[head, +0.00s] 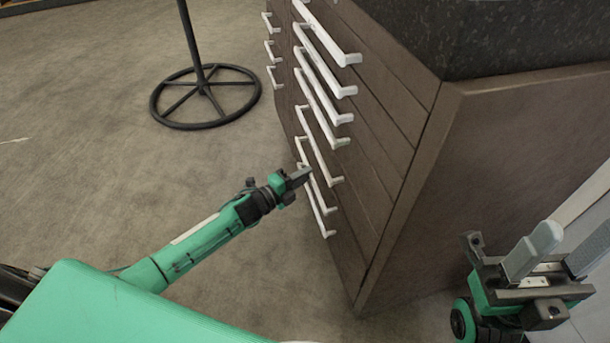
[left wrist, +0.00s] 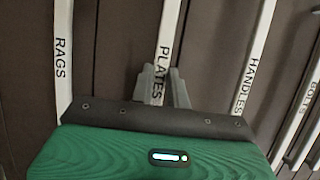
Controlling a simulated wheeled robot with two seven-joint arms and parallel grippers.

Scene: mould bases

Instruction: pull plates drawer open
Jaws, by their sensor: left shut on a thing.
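The plates drawer's white bar handle (left wrist: 172,28), marked PLATES, runs up the middle of the left wrist view. My left gripper (left wrist: 163,88) has its grey fingers on either side of this handle and is shut on it. In the head view my left gripper (head: 299,177) reaches the lower handles of the brown cabinet (head: 395,165). The fingers hide part of the handle there. The drawer fronts look flush, with no clear gap. My right gripper (head: 560,248) is at the lower right, its two grey fingers apart and empty, beside the cabinet's side panel.
The rags handle (left wrist: 63,45) is left of the plates handle; the handles drawer's handle (left wrist: 255,60) and the bolts handle (left wrist: 303,108) are to the right. A black round stand base (head: 205,97) stands on the floor. The carpet (head: 90,150) left of the cabinet is mostly clear.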

